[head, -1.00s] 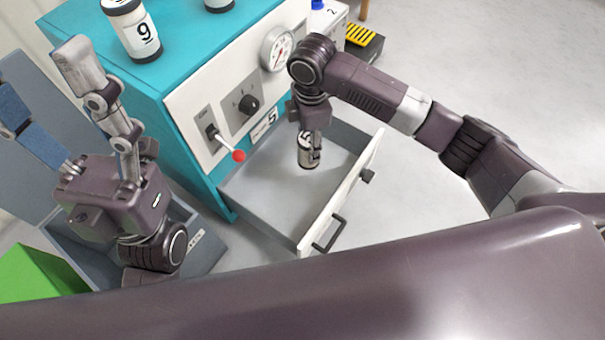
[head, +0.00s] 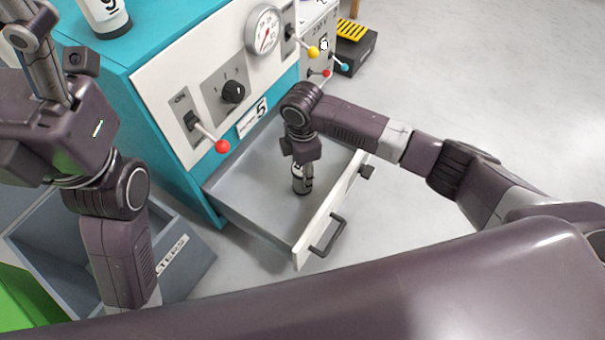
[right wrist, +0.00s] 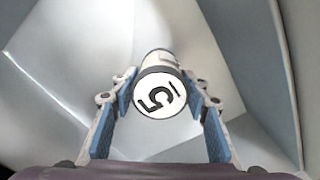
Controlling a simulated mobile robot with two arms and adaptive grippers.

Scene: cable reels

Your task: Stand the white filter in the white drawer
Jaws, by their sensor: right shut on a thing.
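The white filter (head: 302,182), a white cylinder with black bands, is upright inside the open white drawer (head: 240,213). My right gripper (head: 301,164) points down into the drawer and is shut on the filter, with a blue-padded finger on either side in the right wrist view (right wrist: 165,108). Whether the filter's base touches the drawer floor cannot be told. My left gripper (head: 30,55) is raised at the upper left, its fingertips cut off by the picture edge.
The drawer belongs to a teal cabinet (head: 165,125) with a gauge, a knob and levers, one red-tipped (head: 222,146). The drawer front has a dark handle (head: 328,238). A grey bin (head: 190,265) stands at lower left. The drawer floor around the filter is clear.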

